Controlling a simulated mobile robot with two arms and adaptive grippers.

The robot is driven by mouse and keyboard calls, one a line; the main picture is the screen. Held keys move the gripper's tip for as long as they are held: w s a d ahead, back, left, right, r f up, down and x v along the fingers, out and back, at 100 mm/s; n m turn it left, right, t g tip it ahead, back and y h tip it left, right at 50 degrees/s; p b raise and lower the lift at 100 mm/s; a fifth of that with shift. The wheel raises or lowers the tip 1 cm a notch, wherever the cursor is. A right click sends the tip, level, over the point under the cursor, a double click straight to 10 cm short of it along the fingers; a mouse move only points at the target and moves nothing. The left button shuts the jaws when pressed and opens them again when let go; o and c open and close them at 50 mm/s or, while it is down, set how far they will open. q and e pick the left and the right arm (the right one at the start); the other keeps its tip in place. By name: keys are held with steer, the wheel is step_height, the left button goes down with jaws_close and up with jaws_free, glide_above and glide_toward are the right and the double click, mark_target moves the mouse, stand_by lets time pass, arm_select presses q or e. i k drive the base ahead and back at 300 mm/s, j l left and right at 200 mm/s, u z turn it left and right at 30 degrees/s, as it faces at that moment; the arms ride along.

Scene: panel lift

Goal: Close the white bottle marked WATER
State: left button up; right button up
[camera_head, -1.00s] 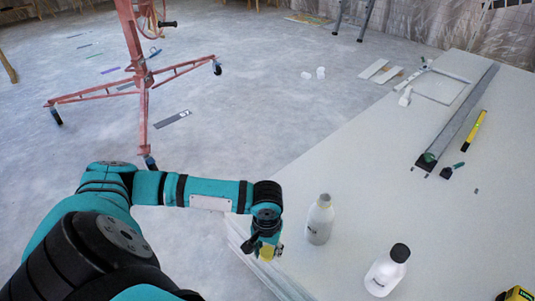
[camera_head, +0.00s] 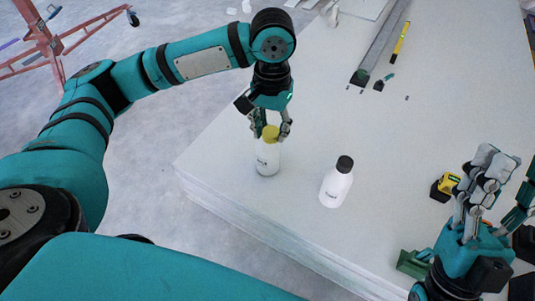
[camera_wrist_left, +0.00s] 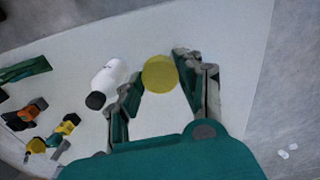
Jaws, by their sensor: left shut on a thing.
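A white bottle (camera_head: 267,160) stands upright near the left edge of the panel stack; its dark label is too small to read. My left gripper (camera_head: 271,131) points down over it, shut on a yellow cap (camera_head: 271,133). The cap is at the bottle's mouth; I cannot tell whether it is threaded on. In the left wrist view the cap (camera_wrist_left: 160,74) sits between the fingertips and hides the bottle below. A second white bottle (camera_head: 336,186) with a black cap stands to the right. My right gripper (camera_head: 487,172) is at the right, its opening unclear.
The bottles stand on a stack of pale panels (camera_head: 300,235). A yellow-black tape measure (camera_head: 445,184) lies near my right gripper. A long grey bar (camera_head: 382,42) and a yellow level (camera_head: 401,38) lie farther back. A red stand (camera_head: 45,40) is on the floor at left.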

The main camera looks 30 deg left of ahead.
mark_target(268, 155)
steer(key=j+z, duration=0.2)
steer(key=j, duration=0.35)
steer(key=j+z, duration=0.2)
steer(key=j, duration=0.35)
steer(key=k+j+z, duration=0.15)
steer(key=j, duration=0.4)
steer(key=j+z, duration=0.2)
steer(key=j, duration=0.35)
steer(key=k, duration=0.05)
